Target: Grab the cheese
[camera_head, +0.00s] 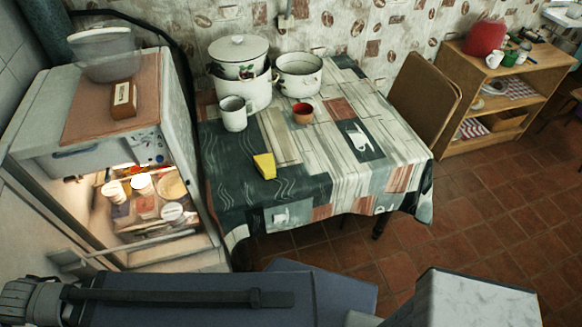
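A yellow wedge of cheese (264,166) lies on the patterned tablecloth, near the left part of the table (325,190). It is in plain view with nothing touching it. Neither of my grippers shows in the head view. Parts of my own body fill the bottom edge of the picture, well short of the cheese.
A white mug (234,115), a small red-brown cup (302,113), an enamel pot (299,77) and stacked lidded pots (244,92) stand behind the cheese. An open, lit fridge (105,150) is left of the table. A chair (424,98) stands at right. Tablecloth around the cheese is clear.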

